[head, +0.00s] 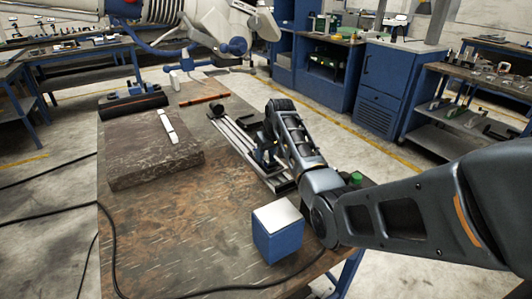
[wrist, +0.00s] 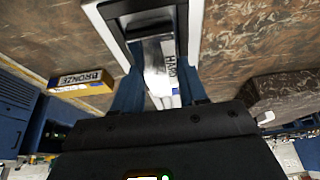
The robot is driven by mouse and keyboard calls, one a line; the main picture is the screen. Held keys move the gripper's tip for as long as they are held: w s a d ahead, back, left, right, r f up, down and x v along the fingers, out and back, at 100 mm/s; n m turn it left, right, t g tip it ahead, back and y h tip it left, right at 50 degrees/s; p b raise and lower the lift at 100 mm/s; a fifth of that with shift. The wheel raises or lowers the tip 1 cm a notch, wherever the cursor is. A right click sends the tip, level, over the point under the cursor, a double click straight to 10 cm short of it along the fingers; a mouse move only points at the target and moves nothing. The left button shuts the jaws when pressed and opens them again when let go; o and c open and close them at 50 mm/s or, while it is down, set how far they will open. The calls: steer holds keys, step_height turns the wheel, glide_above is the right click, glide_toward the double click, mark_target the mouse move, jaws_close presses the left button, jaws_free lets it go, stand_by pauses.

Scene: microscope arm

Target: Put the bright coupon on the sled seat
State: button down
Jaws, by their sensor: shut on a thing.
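In the wrist view, my gripper (wrist: 157,90) has its two blue fingers closed on a bright, silvery piece, which I take to be the bright coupon (wrist: 153,58). A white label reading HARD shows beside it between the fingers; I cannot tell what it is fixed to. Just beyond the fingertips is a pale-rimmed frame with a dark recess (wrist: 196,20), possibly the sled seat. I cannot tell whether the coupon touches it. In the head view, my gripper (head: 266,153) is low over the metal rail assembly (head: 226,128), and my arm hides the coupon.
In the head view, a stone slab (head: 150,172) with a white strip is left, and a blue block with a pale top (head: 277,236) is in front. A black cable crosses the table's (head: 190,225) front.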

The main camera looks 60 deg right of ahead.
steer(key=c, duration=0.6)
jaws_free()
steer(key=shift+f, duration=0.1)
steer(key=v, duration=1.2)
